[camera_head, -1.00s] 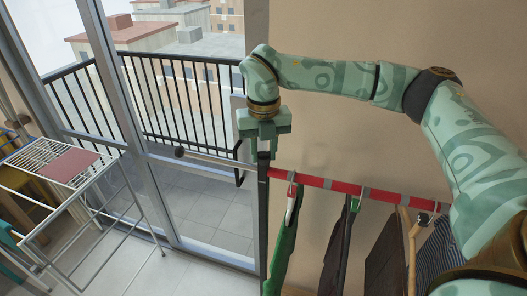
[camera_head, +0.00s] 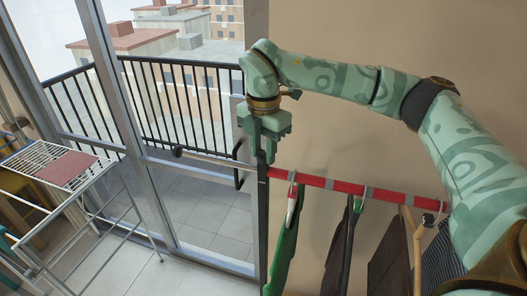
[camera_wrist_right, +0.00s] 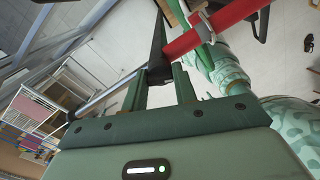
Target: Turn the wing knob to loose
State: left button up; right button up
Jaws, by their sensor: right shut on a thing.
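My right gripper (camera_head: 265,147) points down over the top of the dark upright post (camera_head: 262,215) of a clothes rack. The red rail (camera_head: 340,185) meets the post just below the fingers. In the right wrist view, the two green fingers (camera_wrist_right: 160,76) are on either side of a dark piece at the post top, and the gripper is shut on it. I take this piece to be the wing knob; its wings are hidden by the fingers, so I cannot tell its angle. My left gripper is not in view.
Several garments on hangers, such as a green one (camera_head: 285,250), hang from the red rail close to the tan wall (camera_head: 350,40). A grey bar with a dark end knob (camera_head: 178,152) sticks out left of the post. A white drying rack (camera_head: 55,185) stands at the left, by the glass door.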

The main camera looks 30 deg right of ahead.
aim_at(264, 151)
jog(key=shift+m, duration=1)
jog(key=o, duration=1)
notch_tip(264, 151, up, 16)
jog(key=shift+r, duration=0.2)
